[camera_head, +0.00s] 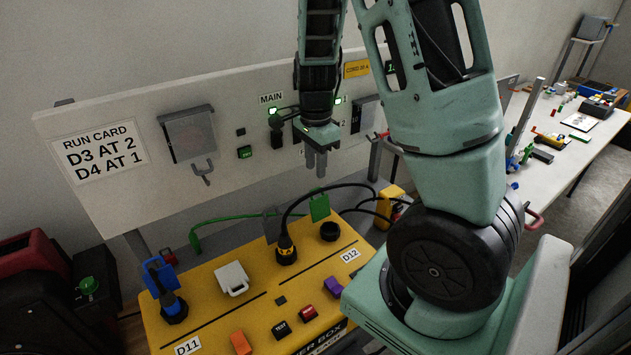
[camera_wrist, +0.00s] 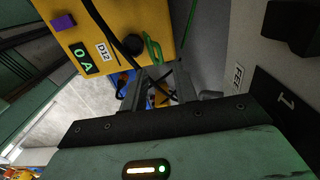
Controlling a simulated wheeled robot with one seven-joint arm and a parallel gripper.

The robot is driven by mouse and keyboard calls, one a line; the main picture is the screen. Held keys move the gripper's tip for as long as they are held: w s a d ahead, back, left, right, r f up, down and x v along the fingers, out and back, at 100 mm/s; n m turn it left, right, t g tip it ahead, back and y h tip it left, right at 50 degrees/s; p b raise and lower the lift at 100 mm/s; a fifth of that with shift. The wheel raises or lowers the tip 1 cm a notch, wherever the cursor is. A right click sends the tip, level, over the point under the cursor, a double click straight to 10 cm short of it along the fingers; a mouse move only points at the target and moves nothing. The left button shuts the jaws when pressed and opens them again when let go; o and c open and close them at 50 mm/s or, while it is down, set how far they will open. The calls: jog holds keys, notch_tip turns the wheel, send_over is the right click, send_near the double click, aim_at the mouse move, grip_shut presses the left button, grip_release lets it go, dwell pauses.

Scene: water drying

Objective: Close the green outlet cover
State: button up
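The green outlet cover (camera_head: 319,207) stands raised at the back edge of the yellow power box (camera_head: 213,286), behind a round black socket (camera_head: 330,231) near the D12 label. In the wrist view the green cover (camera_wrist: 152,50) shows as a narrow green shape just beyond my fingertips. My gripper (camera_head: 316,168) hangs pointing down above the cover, apart from it in the head view. In the wrist view the two fingers of my gripper (camera_wrist: 161,70) stand apart with nothing held between them.
A white cover (camera_head: 232,279) and a raised blue cover (camera_head: 160,273) are farther left. The upright run-card panel (camera_head: 224,140) stands close behind my gripper. A cluttered white table (camera_head: 562,150) is at right.

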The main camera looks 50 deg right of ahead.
send_over(318, 204)
jog(key=w+d, duration=0.1)
jog(key=w, duration=0.1)
jog(key=shift+s+f, duration=0.1)
jog(key=shift+f, duration=2.55)
grip_shut()
